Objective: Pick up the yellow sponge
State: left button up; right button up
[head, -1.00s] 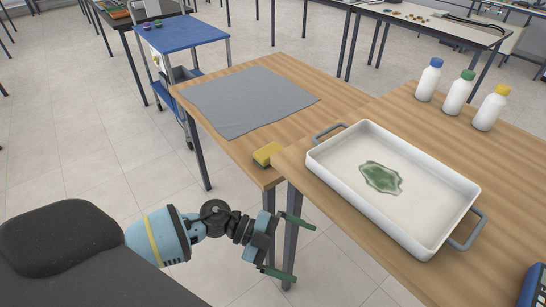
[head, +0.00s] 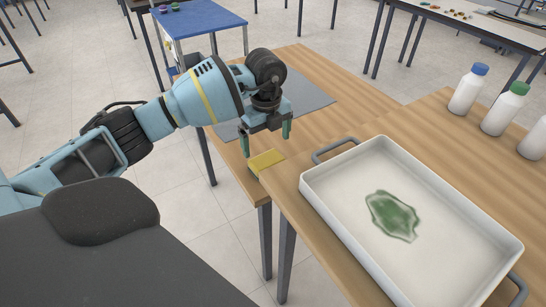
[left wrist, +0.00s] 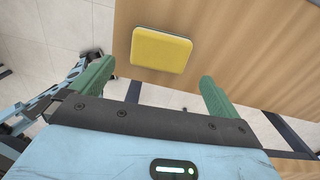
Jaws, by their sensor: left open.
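My right gripper is not in view.
A grey cloth (head: 312,93) covers part of the left table (head: 325,115). On the right table stand a white tray (head: 345,232) with a green stain and grey handles, and capped white bottles (head: 505,108). A blue cart (head: 200,20) stands behind.

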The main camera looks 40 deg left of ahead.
aim_at(267, 159)
pick_arm(q)
jog(key=shift+s+f, duration=0.15)
jog(key=shift+f, duration=3.85)
jog(key=c, duration=0.8)
jog(key=shift+w+r, duration=0.1)
jog(key=shift+w, duration=0.1)
jog(key=shift+r, duration=0.45)
jog(key=r, duration=0.2)
jog(key=shift+s+a+r, duration=0.15)
jog(key=shift+s+r, duration=0.15)
jog(key=shift+s, duration=0.05)
jog(key=s, duration=0.5)
jog(key=s+a+r, duration=0.1)
jog(key=s, duration=0.9)
jog(key=shift+s+a+r, duration=0.15)
jog(key=shift+a+r, duration=0.05)
jog(key=shift+a, duration=0.05)
